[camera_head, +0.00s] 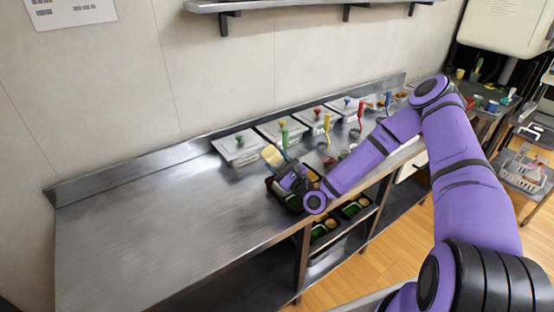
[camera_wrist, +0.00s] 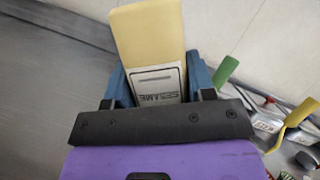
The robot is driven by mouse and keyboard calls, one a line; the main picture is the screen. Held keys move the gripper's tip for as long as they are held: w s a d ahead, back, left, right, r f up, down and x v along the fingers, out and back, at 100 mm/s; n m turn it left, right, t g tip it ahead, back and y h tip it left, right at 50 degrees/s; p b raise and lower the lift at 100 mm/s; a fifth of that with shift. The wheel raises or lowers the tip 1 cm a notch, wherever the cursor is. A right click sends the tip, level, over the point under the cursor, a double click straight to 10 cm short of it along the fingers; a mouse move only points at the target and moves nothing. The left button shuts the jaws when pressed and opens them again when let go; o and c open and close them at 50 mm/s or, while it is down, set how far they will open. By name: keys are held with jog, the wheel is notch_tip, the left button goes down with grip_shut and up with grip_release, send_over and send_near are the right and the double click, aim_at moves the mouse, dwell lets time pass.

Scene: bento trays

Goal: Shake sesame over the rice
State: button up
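My gripper (camera_wrist: 162,95) is shut on the sesame shaker (camera_wrist: 150,38), a pale yellow container with a white label reading sesame. The shaker also shows in the head view (camera_head: 271,155), tilted, at the end of my purple arm. It is held over a dark bento tray (camera_head: 270,184) near the front edge of the counter. My gripper covers most of the tray, so I cannot see the rice. The wrist view does not show the tray.
Lidded steel containers (camera_head: 232,152) with coloured-handled utensils line the back of the steel counter (camera_head: 150,215). More filled trays (camera_head: 350,210) sit on a shelf below. The counter's left side is clear.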

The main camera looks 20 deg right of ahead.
jog(key=shift+f, duration=1.1)
jog(key=shift+r, duration=0.15)
jog(key=shift+r, duration=1.65)
notch_tip(320, 180, down, 4)
jog(key=shift+r, duration=0.2)
jog(key=shift+r, duration=0.1)
jog(key=shift+r, duration=1.7)
